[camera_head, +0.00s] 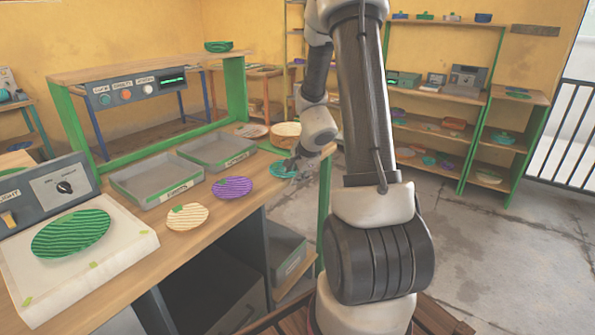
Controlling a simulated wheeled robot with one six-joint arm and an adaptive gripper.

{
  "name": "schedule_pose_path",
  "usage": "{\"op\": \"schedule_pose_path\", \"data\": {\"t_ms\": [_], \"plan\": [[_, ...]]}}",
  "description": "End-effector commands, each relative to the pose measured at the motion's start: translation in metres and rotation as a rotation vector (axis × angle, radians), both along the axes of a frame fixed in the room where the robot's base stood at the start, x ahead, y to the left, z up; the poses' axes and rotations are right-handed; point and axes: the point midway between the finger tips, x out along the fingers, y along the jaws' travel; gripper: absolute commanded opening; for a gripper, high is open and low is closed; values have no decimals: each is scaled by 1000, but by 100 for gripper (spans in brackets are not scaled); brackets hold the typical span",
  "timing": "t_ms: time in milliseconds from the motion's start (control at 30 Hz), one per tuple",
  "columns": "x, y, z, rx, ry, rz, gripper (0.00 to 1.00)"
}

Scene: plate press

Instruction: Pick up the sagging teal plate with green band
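A small teal plate (280,172) lies on the wooden bench near its right end, beyond the purple plate. Its band and any sag are too small to make out. My gripper (291,165) is low over the right side of this plate and hides part of it. I cannot tell whether the fingers touch the plate or are open or shut.
A purple striped plate (232,188), a cream striped plate (187,217) and a green striped plate (70,234) on a white light box (135,240) lie nearer. Two grey trays (150,198) (215,165) stand behind. A wooden round block (286,132) is close beyond my gripper.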

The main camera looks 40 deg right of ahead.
Motion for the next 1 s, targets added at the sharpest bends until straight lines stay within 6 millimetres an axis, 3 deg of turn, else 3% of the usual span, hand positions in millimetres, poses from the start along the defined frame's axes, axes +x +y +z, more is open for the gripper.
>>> {"op": "schedule_pose_path", "data": {"t_ms": [167,600,800,1000], "plan": [[-8,2,15,-2,-3,4,33],[-53,6,85,-2,-4,3,33],[-63,7,98,-1,0,1,33],[-64,7,100,0,1,0,33]]}}
